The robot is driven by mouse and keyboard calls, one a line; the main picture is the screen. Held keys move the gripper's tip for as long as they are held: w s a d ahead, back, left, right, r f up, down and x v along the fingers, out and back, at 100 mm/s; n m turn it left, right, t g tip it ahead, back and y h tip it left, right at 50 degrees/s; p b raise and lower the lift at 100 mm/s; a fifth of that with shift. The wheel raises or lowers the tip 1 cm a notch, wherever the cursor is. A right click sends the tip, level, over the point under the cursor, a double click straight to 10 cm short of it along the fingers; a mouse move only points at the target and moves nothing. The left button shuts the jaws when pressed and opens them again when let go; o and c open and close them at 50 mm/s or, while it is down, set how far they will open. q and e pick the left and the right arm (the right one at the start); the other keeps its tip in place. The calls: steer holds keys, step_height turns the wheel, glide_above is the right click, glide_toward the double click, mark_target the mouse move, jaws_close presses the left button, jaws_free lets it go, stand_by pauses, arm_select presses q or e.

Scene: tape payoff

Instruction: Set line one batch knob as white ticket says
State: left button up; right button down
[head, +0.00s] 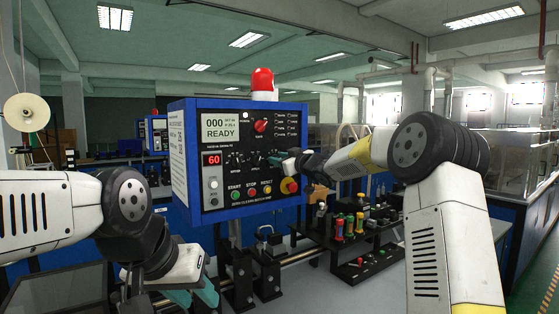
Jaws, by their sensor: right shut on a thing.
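A blue control box (304,140) with a black front panel stands in the middle of the head view. Its screen (218,127) reads "000" and "READY", and a red display (212,160) reads "60". Black knobs (237,158) sit in a row, with a red knob (261,126) above them. My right gripper (284,163) is at the right end of this row, shut on a small knob that its fingers mostly hide. My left gripper (196,297) hangs low at the bottom, its teal fingers apart and empty. I cannot make out a white ticket or the small lettering.
Green, black and yellow buttons (236,196) and a red stop button (290,186) line the panel's bottom. A red beacon (262,80) tops the box. A black rack with coloured-handled tools (350,224) stands at lower right. A white spool (26,113) hangs at left.

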steer(key=shift+a+f+n, duration=0.1)
steer(key=shift+f+n, duration=0.1)
steer(key=shift+n, duration=4.1)
steer(key=shift+f+n, duration=0.2)
steer(key=shift+n, duration=4.1)
steer(key=c, duration=1)
jaws_free()
steer(key=shift+s, duration=0.1)
steer(key=shift+r, duration=0.1)
